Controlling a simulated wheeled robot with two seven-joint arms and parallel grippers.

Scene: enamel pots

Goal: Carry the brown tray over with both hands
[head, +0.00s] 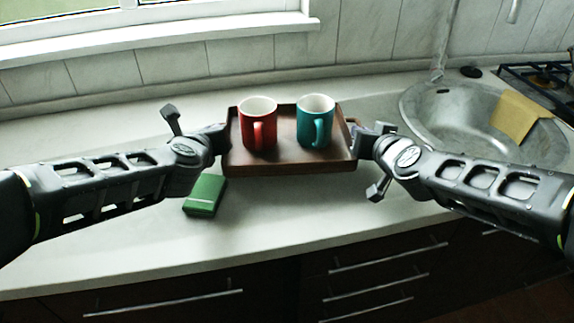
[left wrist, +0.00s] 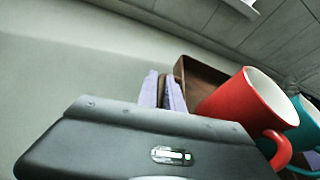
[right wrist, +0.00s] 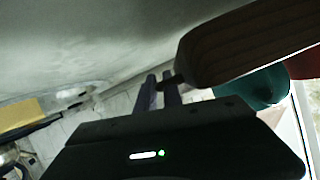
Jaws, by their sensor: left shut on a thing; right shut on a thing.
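The brown tray (head: 290,168) is in the middle of the head view, with a red mug (head: 257,125) and a teal mug (head: 315,122) standing upright on it. My left gripper (head: 222,138) is shut on the tray's left end. My right gripper (head: 362,138) is shut on its right end. The left wrist view shows the tray's edge (left wrist: 205,70) at the fingers (left wrist: 170,92), with the red mug (left wrist: 250,105) close by. The right wrist view shows the tray from below (right wrist: 245,45), beside the fingers (right wrist: 162,90). Whether the tray touches the counter is hard to tell.
A green box (head: 205,195) lies on the counter just left of the tray, below my left gripper. A round sink (head: 425,100) with a yellow cloth (head: 520,115) is at the right, beside a stove (head: 540,78). The counter in front (head: 290,215) is clear.

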